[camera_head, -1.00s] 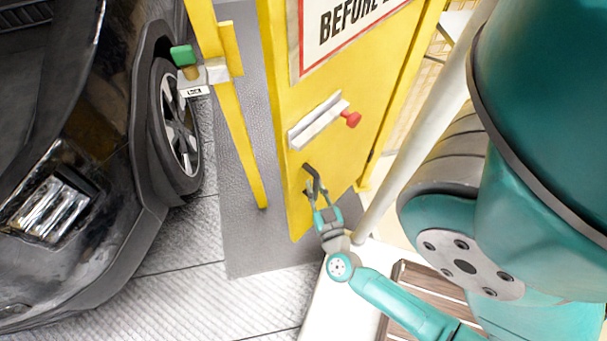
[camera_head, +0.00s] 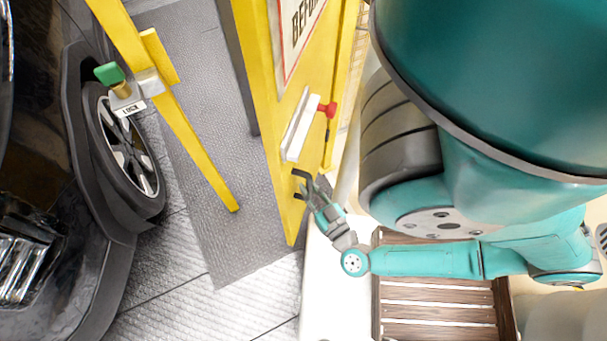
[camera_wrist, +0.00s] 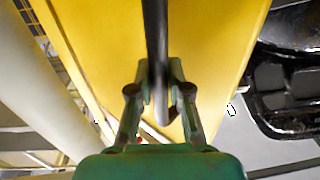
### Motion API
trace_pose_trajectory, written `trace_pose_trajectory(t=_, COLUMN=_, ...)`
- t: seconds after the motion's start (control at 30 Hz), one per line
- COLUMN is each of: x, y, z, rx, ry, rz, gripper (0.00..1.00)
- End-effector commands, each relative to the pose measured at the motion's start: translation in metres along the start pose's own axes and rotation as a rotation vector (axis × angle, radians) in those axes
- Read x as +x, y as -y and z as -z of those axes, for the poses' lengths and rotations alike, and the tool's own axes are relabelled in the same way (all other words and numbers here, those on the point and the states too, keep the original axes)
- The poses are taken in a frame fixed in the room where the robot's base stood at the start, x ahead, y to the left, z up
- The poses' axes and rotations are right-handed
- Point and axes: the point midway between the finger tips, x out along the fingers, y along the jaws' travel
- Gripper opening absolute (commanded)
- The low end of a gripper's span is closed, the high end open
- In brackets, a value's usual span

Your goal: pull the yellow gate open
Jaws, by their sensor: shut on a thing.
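The yellow gate (camera_head: 268,120) is a tall panel with a sign (camera_head: 297,35), a pale latch bracket (camera_head: 300,128) and a red knob (camera_head: 327,109). It stands at a steep angle to the head view, right of the yellow post (camera_head: 190,125). My gripper (camera_head: 309,190) is at the gate's lower part. In the wrist view, my gripper (camera_wrist: 158,92) is shut on a dark upright handle (camera_wrist: 156,40) in front of the yellow panel (camera_wrist: 215,50). The fingers partly hide where the handle meets the gate.
A black car with its wheel (camera_head: 125,145) stands at the left. A green-topped lock (camera_head: 110,75) sits on the post. Grey mat (camera_head: 205,180) covers the floor between post and gate. A wooden slatted pallet (camera_head: 440,312) lies at lower right.

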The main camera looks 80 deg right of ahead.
Motion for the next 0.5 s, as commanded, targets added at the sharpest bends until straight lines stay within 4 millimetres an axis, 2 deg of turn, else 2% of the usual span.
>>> trace_pose_trajectory(t=0.5, x=-0.0033, y=-0.0093, z=-0.0001, rx=-0.004, ry=0.002, rz=-0.013, gripper=0.00)
